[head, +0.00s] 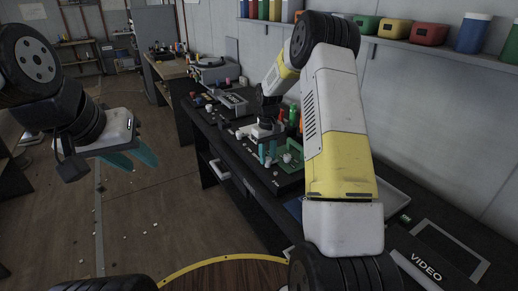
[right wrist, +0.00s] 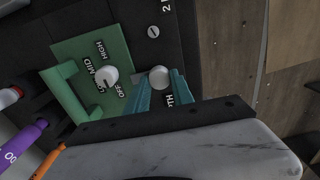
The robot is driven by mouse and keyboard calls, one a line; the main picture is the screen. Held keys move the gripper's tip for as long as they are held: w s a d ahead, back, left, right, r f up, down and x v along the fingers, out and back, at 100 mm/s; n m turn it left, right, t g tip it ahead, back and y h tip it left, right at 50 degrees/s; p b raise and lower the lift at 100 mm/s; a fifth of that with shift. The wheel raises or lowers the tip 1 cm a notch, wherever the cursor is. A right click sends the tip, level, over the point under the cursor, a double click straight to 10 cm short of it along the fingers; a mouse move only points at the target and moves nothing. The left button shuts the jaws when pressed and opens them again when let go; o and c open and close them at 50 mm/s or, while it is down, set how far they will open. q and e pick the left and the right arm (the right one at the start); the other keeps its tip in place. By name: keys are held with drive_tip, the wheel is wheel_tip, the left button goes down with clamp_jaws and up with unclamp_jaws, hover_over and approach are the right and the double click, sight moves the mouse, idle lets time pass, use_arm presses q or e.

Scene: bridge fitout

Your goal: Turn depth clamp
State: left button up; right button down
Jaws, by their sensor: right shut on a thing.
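The depth clamp (right wrist: 159,76) is a round pale knob on a dark panel, beside a partly hidden label ending in "TH". My right gripper (right wrist: 161,85) is shut on it, with one teal finger on each side. In the head view my right gripper (head: 267,154) reaches down to the dark bench unit, and the knob between its fingers is hard to make out. My left gripper (head: 138,158) hangs over the floor at the left, empty, its teal fingers apart.
A green plate with a white selector knob (right wrist: 105,76), marked OFF, LOW, MID and HIGH, lies beside the clamp. A green handle (right wrist: 66,96) stands on it. A screw (right wrist: 153,31) is nearby. Marker-like cylinders (right wrist: 25,143) stand close. A shelf (head: 420,50) with bins runs along the wall.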

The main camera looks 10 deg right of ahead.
sight(267, 158)
idle(0.5)
drive_tip(key=c, duration=1.1)
unclamp_jaws()
drive_tip(key=shift+r, duration=3.95)
